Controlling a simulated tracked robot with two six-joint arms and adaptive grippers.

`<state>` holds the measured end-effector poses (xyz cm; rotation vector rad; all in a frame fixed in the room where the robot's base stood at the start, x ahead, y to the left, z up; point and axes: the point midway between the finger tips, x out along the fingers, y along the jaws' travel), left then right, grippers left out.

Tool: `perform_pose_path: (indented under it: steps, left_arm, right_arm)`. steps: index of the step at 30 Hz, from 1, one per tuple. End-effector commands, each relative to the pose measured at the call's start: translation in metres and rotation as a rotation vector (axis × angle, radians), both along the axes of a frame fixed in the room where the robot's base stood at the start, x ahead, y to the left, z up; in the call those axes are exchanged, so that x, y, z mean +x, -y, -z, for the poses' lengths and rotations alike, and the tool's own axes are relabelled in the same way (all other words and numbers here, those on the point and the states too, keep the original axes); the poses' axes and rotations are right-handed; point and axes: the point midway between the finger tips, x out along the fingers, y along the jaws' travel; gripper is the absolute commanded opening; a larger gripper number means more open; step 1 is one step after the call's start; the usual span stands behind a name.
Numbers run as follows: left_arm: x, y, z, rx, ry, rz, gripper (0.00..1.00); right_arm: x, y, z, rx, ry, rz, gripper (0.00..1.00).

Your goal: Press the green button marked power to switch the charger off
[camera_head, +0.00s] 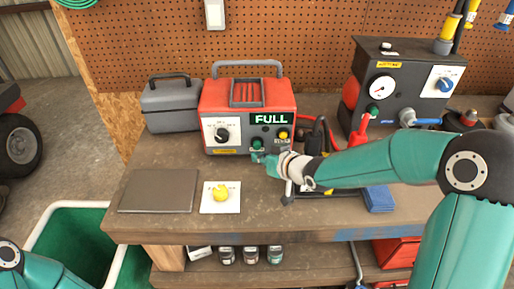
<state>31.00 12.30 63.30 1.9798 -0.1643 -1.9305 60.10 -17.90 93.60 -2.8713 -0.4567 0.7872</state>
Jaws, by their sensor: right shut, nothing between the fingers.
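The red charger (245,98) stands at the back of the workbench. Its lit display (270,119) reads FULL in green. The green button (257,144) is low on its front panel, below the display; its marking is too small to read. A yellow button (283,135) is to its right and a black dial (222,134) to its left. My right gripper (259,158) is shut and empty, its fingertips just below the green button in the picture. I cannot tell whether they touch the panel. Only part of my left arm shows at the lower left; its gripper is out of view.
A grey case (171,104) stands left of the charger. A dark flat plate (158,191) and a yellow object (220,193) on a white card lie in front. A dark gauge box (384,90) and a blue cloth stack (379,199) are to the right. Cables lie beside the charger.

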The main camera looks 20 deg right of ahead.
Motion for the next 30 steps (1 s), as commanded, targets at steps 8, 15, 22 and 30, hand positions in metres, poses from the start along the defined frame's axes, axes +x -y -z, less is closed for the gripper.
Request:
perform_pose_path:
  steps: [8, 15, 22, 30]
  left_arm:
    - [0.0000, 0.0000, 0.0000, 0.000, 0.000, 0.000, 0.40]
    - [0.0000, 0.0000, -0.0019, 0.000, 0.000, 0.000, 0.40]
    - [0.0000, 0.0000, -0.0059, 0.000, 0.000, 0.000, 0.40]
    - [0.0000, 0.0000, -0.0053, 0.000, 0.000, 0.000, 0.40]
  right_arm:
    - [0.0000, -0.0001, -0.0001, 0.000, 0.000, 0.000, 0.00]
    - [0.0019, 0.0002, -0.0008, -0.001, 0.000, 0.000, 0.00]
    - [0.0082, 0.0019, -0.0017, 0.000, -0.001, 0.000, 0.00]
    - [0.0085, 0.0017, -0.0012, 0.001, 0.000, -0.001, 0.00]
